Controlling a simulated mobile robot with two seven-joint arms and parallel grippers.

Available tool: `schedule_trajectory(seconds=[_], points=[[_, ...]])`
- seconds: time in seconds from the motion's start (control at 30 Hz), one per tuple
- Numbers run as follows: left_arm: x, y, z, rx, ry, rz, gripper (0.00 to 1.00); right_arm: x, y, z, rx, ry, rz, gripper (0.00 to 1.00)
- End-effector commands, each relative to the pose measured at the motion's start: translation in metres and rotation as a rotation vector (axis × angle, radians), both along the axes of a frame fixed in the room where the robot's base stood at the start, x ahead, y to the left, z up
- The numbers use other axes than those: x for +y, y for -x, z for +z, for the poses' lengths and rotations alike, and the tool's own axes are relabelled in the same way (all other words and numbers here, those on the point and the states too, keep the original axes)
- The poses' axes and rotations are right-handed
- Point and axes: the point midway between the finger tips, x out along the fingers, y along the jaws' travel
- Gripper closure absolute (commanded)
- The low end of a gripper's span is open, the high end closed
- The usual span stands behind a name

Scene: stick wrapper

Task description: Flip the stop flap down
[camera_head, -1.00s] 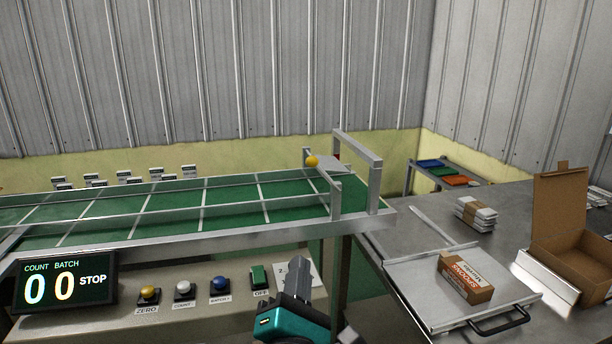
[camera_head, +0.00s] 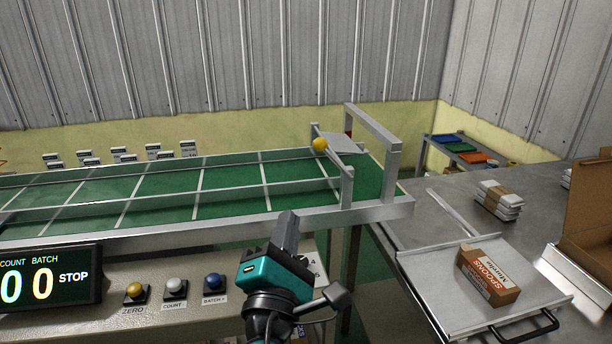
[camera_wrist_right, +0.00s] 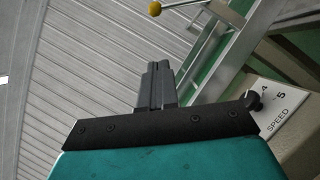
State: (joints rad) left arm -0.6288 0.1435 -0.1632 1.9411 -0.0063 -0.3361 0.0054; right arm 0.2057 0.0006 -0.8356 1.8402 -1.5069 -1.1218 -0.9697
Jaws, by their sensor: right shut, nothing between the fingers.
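The stop flap (camera_head: 338,144) is a grey plate at the right end of the green conveyor, held up above the belt beside the metal end frame. A yellow ball knob (camera_head: 320,145) is at its left; the knob also shows at the top of the right wrist view (camera_wrist_right: 155,9), on a thin rod. My right gripper (camera_head: 287,222), teal with dark fingers, is shut and empty. It is in front of the conveyor's near rail, below and left of the knob and apart from it. In the right wrist view its fingers (camera_wrist_right: 156,72) are together. My left gripper is out of view.
The conveyor's near rail (camera_head: 240,227) and the end frame (camera_head: 372,122) stand near my right gripper. A control panel with buttons and a STOP display (camera_head: 50,277) is at lower left. A spoons box (camera_head: 487,275) sits on a tray at right.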

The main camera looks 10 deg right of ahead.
Motion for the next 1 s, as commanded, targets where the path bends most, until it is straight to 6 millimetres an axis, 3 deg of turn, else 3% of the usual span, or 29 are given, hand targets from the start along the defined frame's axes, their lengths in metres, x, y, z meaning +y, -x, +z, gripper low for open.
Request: schedule_trajectory(seconds=[0.17, 0.57, 0.73, 1.0], points=[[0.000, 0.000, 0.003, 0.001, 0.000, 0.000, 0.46, -0.006, -0.019, 0.007, -0.003, 0.002, -0.003, 1.00], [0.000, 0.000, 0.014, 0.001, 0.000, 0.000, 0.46, -0.031, -0.095, 0.030, -0.003, 0.002, -0.003, 1.00], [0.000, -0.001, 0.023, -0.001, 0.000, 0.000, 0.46, -0.049, -0.102, 0.044, -0.001, 0.002, -0.002, 1.00], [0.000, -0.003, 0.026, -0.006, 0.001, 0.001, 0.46, -0.057, -0.106, 0.049, 0.000, 0.001, 0.000, 1.00]])
